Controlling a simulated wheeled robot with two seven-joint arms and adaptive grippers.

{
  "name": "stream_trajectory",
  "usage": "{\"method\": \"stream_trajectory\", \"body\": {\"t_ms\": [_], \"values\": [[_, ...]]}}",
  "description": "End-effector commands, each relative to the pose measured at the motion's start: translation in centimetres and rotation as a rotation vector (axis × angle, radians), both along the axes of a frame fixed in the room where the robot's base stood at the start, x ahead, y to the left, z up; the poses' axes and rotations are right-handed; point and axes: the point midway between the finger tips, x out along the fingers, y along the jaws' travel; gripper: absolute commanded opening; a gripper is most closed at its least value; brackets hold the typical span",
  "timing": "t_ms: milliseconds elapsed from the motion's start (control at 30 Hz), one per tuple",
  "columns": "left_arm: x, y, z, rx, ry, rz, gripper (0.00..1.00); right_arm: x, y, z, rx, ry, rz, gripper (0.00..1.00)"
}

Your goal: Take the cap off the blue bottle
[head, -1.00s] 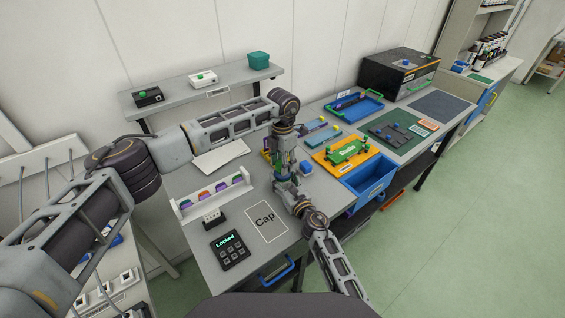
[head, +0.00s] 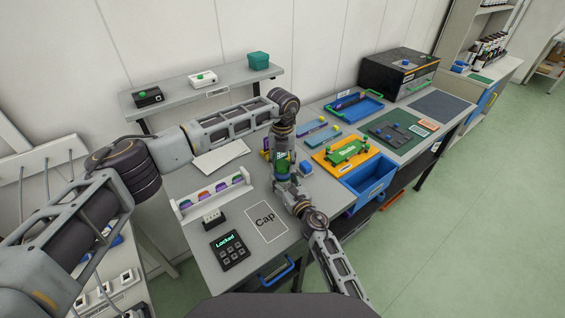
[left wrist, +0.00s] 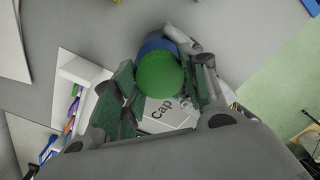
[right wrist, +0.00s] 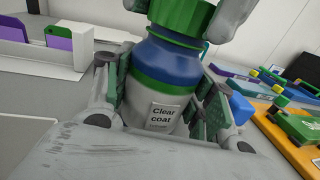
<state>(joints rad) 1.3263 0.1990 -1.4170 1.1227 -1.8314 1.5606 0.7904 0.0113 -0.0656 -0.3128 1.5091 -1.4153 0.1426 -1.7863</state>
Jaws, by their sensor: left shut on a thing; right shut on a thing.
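The bottle (right wrist: 172,62) has a blue shoulder, a green band and a "Clear coat" label; it looks upright in the right wrist view. Its green cap (right wrist: 183,14) sits at the top of its neck. In the left wrist view I look down on the cap (left wrist: 160,73), with the blue shoulder (left wrist: 158,43) showing behind it. My left gripper (head: 282,158) reaches down from above and is shut on the cap. My right gripper (head: 286,184) is below it, shut on the bottle's body. In the head view the grippers mostly hide the bottle.
A square marked "Cap" (head: 266,222) lies bare on the table in front. A keypad reading "Locked" (head: 230,249) and a white rack (head: 212,200) stand to the left. A blue bin (head: 371,181) and an orange tray (head: 345,154) are to the right.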

Motion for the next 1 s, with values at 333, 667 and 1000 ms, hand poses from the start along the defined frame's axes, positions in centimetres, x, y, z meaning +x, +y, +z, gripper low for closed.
{"method": "stream_trajectory", "body": {"t_ms": [333,667,1000], "values": [[0.09,0.05,0.03,0.000,-0.002,0.283,0.15,-0.03,0.03,-0.01,0.000,0.000,0.001,0.00],[0.10,0.07,0.04,0.000,-0.002,0.551,0.15,-0.04,0.05,-0.01,0.000,0.000,0.001,0.00],[0.12,0.10,0.05,0.001,-0.003,0.827,0.15,-0.05,0.05,-0.01,0.000,0.000,0.001,0.00]]}}
